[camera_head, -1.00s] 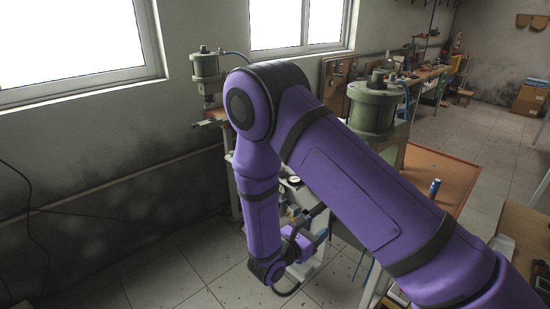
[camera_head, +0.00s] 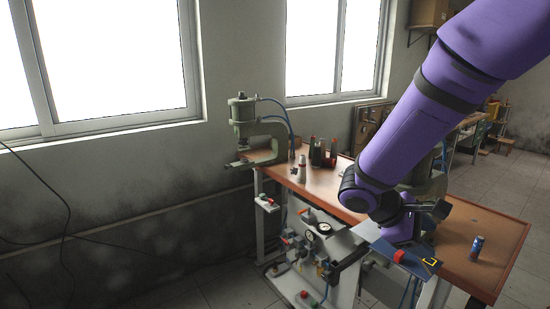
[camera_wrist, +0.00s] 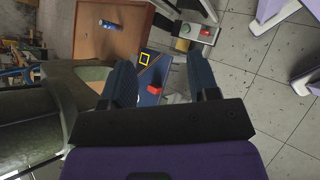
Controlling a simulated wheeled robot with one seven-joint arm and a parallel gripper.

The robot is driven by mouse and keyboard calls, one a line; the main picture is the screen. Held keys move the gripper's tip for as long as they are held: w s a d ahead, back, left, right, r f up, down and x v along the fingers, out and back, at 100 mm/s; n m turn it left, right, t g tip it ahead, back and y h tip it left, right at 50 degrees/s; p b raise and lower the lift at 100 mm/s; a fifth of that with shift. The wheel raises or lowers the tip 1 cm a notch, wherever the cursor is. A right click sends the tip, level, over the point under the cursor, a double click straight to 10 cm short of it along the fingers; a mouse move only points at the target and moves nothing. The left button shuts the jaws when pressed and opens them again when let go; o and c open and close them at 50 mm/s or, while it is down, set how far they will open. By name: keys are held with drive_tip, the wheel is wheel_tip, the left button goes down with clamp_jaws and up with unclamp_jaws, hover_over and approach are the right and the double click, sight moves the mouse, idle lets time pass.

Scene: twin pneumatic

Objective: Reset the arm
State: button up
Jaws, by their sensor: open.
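My gripper (camera_wrist: 161,82) is open and empty in the wrist view, its two dark fingers spread apart. A blue panel with a red button (camera_wrist: 154,89) and a yellow-framed square (camera_wrist: 144,58) shows beyond and between the fingers. In the head view my purple arm (camera_head: 425,115) comes down from the upper right, its wrist above the front of the brown worktable (camera_head: 480,240). The fingers are hard to make out there. The blue panel (camera_head: 375,238) lies just below the wrist, with its red button (camera_head: 400,257) in view.
A green press (camera_head: 250,130) stands at the table's far left end. A second press (camera_head: 432,180) is partly hidden behind my arm. Open floor lies at the right.

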drive_tip(key=s+r+m+t+y, duration=0.6)
drive_tip(key=s+r+m+y, duration=0.4)
drive_tip(key=s+r, duration=0.5)
drive_tip(key=shift+s+t+y, duration=0.3)
drive_tip(key=shift+s, duration=0.45)
